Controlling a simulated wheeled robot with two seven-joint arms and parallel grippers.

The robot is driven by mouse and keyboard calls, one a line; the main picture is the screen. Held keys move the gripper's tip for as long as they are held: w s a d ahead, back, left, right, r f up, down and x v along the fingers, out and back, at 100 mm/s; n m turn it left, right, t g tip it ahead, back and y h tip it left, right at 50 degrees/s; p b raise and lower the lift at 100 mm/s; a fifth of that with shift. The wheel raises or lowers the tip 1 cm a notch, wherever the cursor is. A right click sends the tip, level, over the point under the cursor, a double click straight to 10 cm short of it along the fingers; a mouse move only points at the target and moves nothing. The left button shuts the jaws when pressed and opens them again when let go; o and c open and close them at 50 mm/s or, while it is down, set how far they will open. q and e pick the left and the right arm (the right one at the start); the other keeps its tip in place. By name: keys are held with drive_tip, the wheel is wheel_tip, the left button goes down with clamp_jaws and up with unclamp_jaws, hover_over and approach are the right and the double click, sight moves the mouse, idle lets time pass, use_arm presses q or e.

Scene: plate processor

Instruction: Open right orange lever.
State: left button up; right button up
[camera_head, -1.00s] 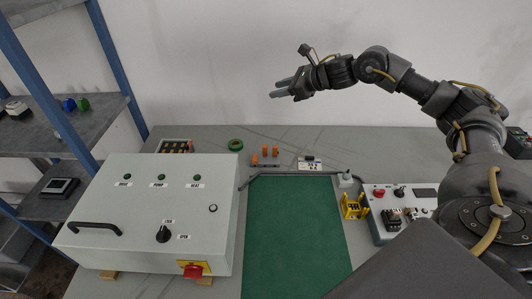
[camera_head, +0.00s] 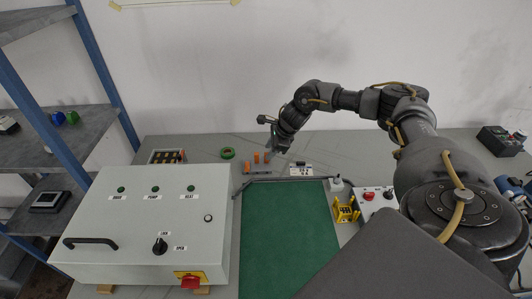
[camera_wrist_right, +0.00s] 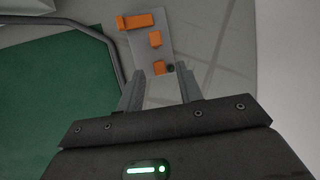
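A row of orange levers stands on a light plate at the back of the table. In the right wrist view the left orange lever (camera_wrist_right: 140,20) lies long and flat, while the middle orange lever (camera_wrist_right: 155,39) and the right orange lever (camera_wrist_right: 168,68) look short, as if upright. The right lever also shows in the head view (camera_head: 267,157). My right gripper (camera_wrist_right: 160,88) is open, with its fingertips just short of the right lever and apart from it. In the head view my right gripper (camera_head: 274,148) hangs pointing down above the levers' right end. My left gripper is not in view.
A white control box (camera_head: 140,215) fills the left front. A green mat (camera_head: 285,240) lies in the middle, with a dark bent bar (camera_head: 285,179) along its back edge. A green ring (camera_head: 228,153), a small white device (camera_head: 301,169) and a yellow holder (camera_head: 346,211) stand nearby.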

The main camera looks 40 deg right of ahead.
drive_tip(key=shift+x, duration=1.85)
clamp_jaws()
drive_tip(key=shift+w+d+f, duration=0.1)
drive_tip(key=shift+d+f, duration=0.05)
drive_tip(key=shift+f, duration=0.05)
drive_tip(key=shift+r+g+b, duration=0.1)
drive_tip(key=shift+g+b, duration=0.3)
drive_tip(key=shift+r, duration=0.15)
unclamp_jaws()
